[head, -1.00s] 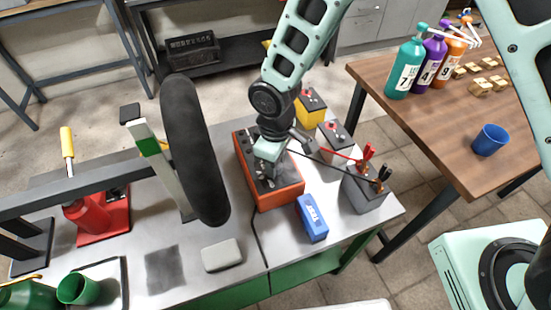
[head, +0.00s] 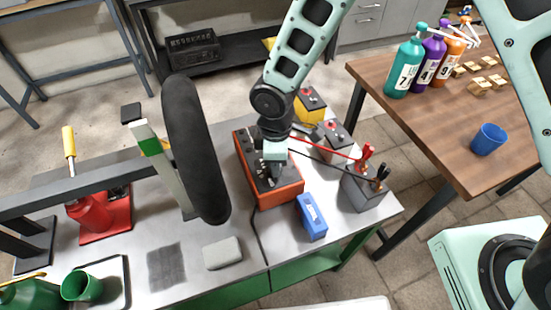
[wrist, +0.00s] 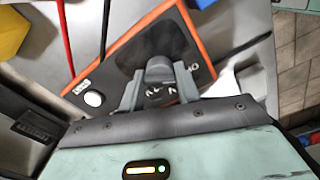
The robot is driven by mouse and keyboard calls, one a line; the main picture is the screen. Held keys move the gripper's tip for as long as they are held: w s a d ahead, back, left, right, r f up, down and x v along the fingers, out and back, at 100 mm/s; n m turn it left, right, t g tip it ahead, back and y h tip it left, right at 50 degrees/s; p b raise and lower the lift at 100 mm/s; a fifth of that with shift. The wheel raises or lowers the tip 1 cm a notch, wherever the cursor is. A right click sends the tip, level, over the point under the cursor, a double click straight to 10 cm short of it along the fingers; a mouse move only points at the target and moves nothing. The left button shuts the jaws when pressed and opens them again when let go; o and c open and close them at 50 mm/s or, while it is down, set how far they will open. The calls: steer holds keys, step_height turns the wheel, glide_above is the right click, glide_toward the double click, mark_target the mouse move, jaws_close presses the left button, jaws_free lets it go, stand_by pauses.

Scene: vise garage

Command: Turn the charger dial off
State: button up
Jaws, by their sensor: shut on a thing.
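The charger (head: 281,196) is an orange box with a black top panel on the grey workbench, at the middle of the head view. It fills the upper middle of the wrist view (wrist: 125,42). Its grey dial (wrist: 158,68) sits on the panel, with white markings partly hidden around it. My gripper (wrist: 160,88) is over the panel, with its two grey fingers shut on the dial from either side. In the head view my gripper (head: 268,184) points down onto the charger top and hides the dial. A white round button (wrist: 93,98) lies beside it on the panel.
A blue box (head: 312,217) stands right in front of the charger. A dark battery (head: 365,194) with red and black clamps is to the right, their cables running close to my gripper. A black tyre (head: 196,150) stands upright to the left. The front bench has free room.

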steer(key=o, duration=0.9)
steer(key=shift+o, duration=0.2)
step_height(320, 180, up, 18)
steer(key=shift+f, duration=0.25)
steer(key=s+d+r+m, duration=0.1)
steer(key=s+d+m, duration=0.3)
steer(key=s, duration=0.5)
steer(key=s+d+r+m, duration=0.2)
steer(key=s+d+m, duration=0.3)
steer(key=s, duration=0.3)
steer(key=shift+s+d+r+y, duration=0.2)
steer(key=shift+s+d+y, duration=0.15)
steer(key=shift+d, duration=0.3)
